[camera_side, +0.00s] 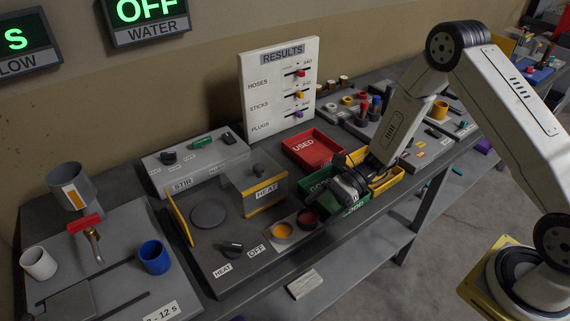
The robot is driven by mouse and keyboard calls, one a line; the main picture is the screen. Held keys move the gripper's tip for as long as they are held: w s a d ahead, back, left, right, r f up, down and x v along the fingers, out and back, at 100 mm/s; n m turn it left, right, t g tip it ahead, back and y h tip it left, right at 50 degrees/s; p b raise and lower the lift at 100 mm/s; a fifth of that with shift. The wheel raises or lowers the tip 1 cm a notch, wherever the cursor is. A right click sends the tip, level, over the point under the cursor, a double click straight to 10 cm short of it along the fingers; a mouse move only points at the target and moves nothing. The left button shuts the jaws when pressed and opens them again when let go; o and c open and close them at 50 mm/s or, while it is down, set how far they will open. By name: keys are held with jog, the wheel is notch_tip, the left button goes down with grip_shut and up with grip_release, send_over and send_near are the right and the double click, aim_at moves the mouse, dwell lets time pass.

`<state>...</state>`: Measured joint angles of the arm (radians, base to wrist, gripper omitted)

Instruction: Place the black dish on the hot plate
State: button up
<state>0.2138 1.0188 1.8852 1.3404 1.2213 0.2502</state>
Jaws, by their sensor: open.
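The hot plate (209,214) is a dark round disc on the grey heating station, at the left of the bench. Nothing stands on it. Two small round dishes sit side by side at the station's right front: one with orange contents (282,231) and one with dark red contents (308,218). I cannot tell for sure which is the black dish; the dark red one looks darker. My gripper (348,189) is open, over the green bin, to the right of and above the dishes. The fingertips are small and partly hard to make out.
A clear shield (255,185) marked HEAT stands right of the hot plate, and a yellow panel (180,218) left of it. A knob (232,248) is in front. Red (313,147), green (352,207) and yellow (388,180) bins stand to the right.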

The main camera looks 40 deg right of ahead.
jog(key=shift+v, duration=3.1)
jog(key=shift+s+r, duration=0.1)
jog(key=shift+r, duration=0.05)
jog(key=shift+a, duration=0.1)
jog(key=shift+s+a+r+n+g+h, duration=0.25)
jog(key=shift+s+r+n+g+h, duration=0.1)
jog(key=shift+s+n+g+h, duration=0.25)
jog(key=s+d+r+n+t+h, duration=0.2)
jog(key=s+r+n+h, duration=0.7)
jog(key=n, duration=0.8)
jog(key=d+h, duration=0.1)
jog(key=h, duration=0.2)
jog(key=shift+s+n+t, duration=0.3)
jog(key=shift+s+t, duration=0.05)
jog(key=shift+t, duration=0.05)
jog(key=shift+r, duration=0.1)
